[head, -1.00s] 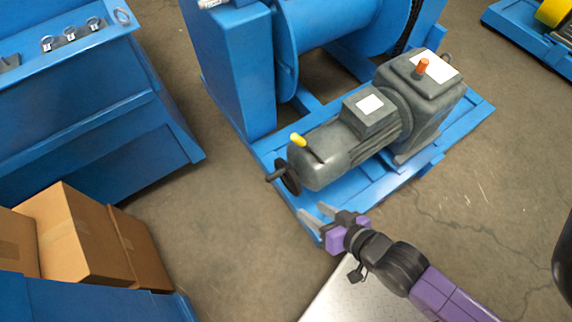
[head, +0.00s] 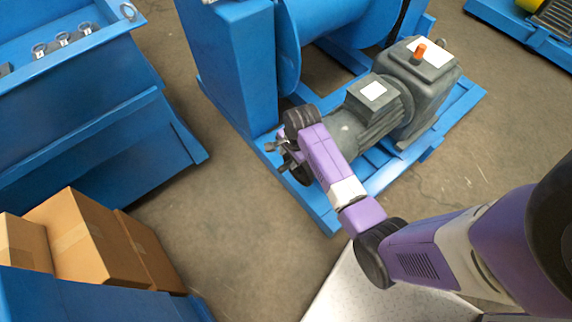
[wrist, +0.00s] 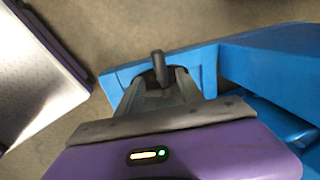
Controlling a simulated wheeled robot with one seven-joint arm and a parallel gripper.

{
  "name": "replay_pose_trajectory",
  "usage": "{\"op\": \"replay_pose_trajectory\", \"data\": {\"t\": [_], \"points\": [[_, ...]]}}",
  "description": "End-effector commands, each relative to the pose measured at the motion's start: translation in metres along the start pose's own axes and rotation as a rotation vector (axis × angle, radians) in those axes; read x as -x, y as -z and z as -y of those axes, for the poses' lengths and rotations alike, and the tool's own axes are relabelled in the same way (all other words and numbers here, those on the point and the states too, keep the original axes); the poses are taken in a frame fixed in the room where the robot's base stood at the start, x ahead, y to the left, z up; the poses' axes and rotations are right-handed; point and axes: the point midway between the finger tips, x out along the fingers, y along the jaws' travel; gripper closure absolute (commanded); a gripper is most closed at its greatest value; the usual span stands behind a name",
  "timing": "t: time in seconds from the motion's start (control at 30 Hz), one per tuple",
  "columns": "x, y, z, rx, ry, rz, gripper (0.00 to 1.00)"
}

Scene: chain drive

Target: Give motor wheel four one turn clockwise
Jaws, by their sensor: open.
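The motor's dark hand wheel (head: 301,173) is at the near left end of the grey motor (head: 372,105), partly hidden behind my arm in the head view. My gripper (head: 279,156) is at the wheel, by its outer side. In the wrist view my gripper (wrist: 157,80) is open, with its two fingers spread. The wheel's dark handle (wrist: 158,62) stands up between the fingertips, with room visible on both sides. The wheel's rim is mostly hidden there. The motor's yellow lever is hidden behind my arm.
The motor sits on a blue frame (head: 325,212) beside a tall blue housing (head: 232,75). An orange plug (head: 418,52) tops the gearbox. Cardboard boxes (head: 90,235) and a blue bench (head: 95,140) stand at left. Floor is free between them and the frame.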

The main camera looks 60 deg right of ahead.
Motion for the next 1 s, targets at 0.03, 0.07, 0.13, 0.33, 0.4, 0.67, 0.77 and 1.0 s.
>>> {"op": "replay_pose_trajectory", "data": {"t": [0.03,0.07,0.13,0.33,0.4,0.67,0.77,1.0], "points": [[-0.005,0.000,-0.001,-0.004,-0.005,0.001,0.56],[-0.008,0.000,-0.001,-0.005,-0.006,0.002,0.56],[-0.017,0.000,-0.001,-0.005,-0.007,0.002,0.56],[-0.049,0.000,-0.001,-0.004,-0.005,0.001,0.56],[-0.058,0.000,-0.001,-0.003,-0.005,0.001,0.56],[-0.076,0.000,-0.001,-0.001,-0.003,0.000,0.56],[-0.076,0.000,-0.001,-0.001,-0.002,0.000,0.56],[-0.076,0.000,-0.001,-0.001,-0.002,0.000,0.73]]}}
